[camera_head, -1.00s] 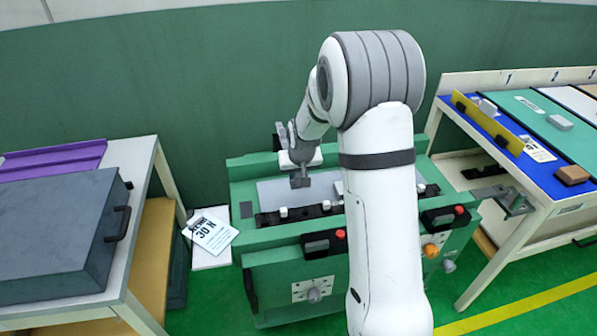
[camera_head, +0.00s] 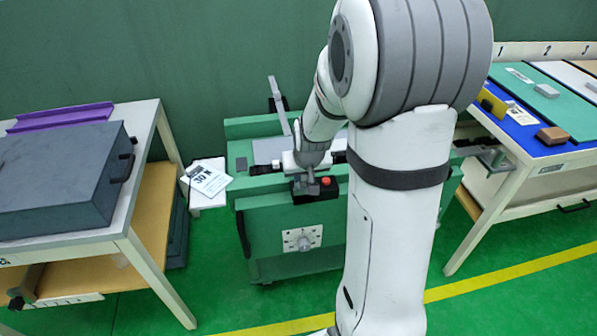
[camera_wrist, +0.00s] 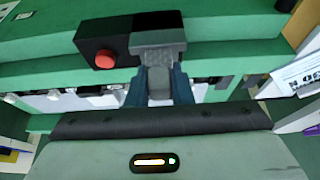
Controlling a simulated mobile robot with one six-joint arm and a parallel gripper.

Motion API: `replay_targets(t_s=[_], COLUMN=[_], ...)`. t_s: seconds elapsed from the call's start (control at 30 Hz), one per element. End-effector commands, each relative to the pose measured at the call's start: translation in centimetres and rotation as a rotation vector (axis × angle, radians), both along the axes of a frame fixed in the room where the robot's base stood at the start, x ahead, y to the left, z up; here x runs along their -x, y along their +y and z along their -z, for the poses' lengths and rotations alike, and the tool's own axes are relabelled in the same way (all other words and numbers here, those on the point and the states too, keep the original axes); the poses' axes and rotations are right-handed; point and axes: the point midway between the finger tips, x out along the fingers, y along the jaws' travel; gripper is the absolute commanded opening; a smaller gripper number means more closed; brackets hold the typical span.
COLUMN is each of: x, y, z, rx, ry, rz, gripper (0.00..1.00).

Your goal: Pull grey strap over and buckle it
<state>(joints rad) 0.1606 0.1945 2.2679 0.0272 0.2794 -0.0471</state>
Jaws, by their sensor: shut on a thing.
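The grey strap (camera_head: 282,112) rises from the back edge of the green bench and runs forward over its top to my gripper (camera_head: 312,178). My gripper is shut on the strap's grey end piece (camera_wrist: 158,80), seen between the fingers in the wrist view. A black buckle box (camera_head: 316,191) with a red button (camera_head: 325,181) sits at the bench's front edge. In the wrist view the end piece's textured grey plate (camera_wrist: 157,42) lies against the right part of the buckle box (camera_wrist: 125,30). I cannot tell whether it is latched.
My arm hides the right part of the green bench (camera_head: 290,223). A dial (camera_head: 303,242) is on its front. A table with a grey case (camera_head: 55,180) stands left, a table with coloured mats (camera_head: 570,105) right. A paper marked "30 N" (camera_head: 206,180) lies beside the bench.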

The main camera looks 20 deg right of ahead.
Motion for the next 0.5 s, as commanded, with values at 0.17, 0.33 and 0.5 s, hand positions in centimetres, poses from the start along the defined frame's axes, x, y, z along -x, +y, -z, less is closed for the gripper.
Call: replay_targets(t_s=[0.17, 0.33, 0.5], x=[0.66, 0.72, 0.6], y=[-0.1, -0.25, -0.39], z=[0.33, 0.36, 0.28], rx=[-0.004, -0.004, -0.004], ry=[0.017, 0.019, 0.015], rz=[0.007, 0.012, 0.014], gripper=[0.0, 0.21, 0.35])
